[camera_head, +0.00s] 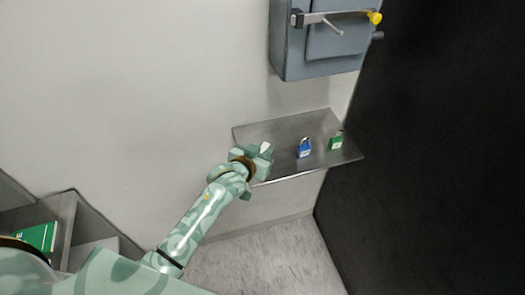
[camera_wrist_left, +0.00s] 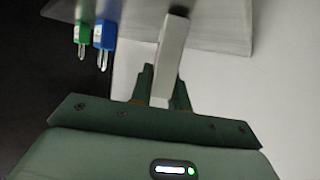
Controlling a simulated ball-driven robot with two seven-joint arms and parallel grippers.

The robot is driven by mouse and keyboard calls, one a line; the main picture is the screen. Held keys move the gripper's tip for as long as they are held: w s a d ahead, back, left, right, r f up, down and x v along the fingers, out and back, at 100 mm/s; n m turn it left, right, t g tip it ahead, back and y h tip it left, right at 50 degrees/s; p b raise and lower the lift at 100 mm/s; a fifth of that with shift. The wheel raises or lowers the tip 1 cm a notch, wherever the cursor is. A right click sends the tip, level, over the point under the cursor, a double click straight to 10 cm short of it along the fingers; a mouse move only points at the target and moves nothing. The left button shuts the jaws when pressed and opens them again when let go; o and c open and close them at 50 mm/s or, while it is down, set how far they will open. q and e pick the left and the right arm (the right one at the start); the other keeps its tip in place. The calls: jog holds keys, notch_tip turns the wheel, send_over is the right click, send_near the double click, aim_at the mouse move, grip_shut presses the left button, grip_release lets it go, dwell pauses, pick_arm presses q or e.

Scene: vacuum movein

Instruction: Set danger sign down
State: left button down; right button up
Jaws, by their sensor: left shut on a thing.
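The danger sign is a thin white plate that shows nearly edge-on between my fingers in the left wrist view (camera_wrist_left: 168,58). Its printed face cannot be seen. A small white part of it shows at my left gripper in the head view (camera_head: 266,147). My left gripper (camera_head: 262,155) is shut on the sign, at the left front part of the metal shelf (camera_head: 262,132). I cannot tell whether the sign touches the shelf. My right gripper is not in view.
A blue padlock (camera_head: 304,149) and a green padlock (camera_head: 336,141) stand on the shelf, right of my left gripper. A grey wall box (camera_head: 325,50) with a lever handle hangs above. A black wall (camera_head: 430,150) bounds the right side. A green item (camera_head: 38,238) lies at the lower left.

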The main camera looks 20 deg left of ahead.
pick_arm(q)
jog(key=shift+f, duration=0.15)
jog(key=c, duration=1.3)
grip_release()
jog(key=shift+a, duration=0.1)
jog(key=shift+c, duration=0.2)
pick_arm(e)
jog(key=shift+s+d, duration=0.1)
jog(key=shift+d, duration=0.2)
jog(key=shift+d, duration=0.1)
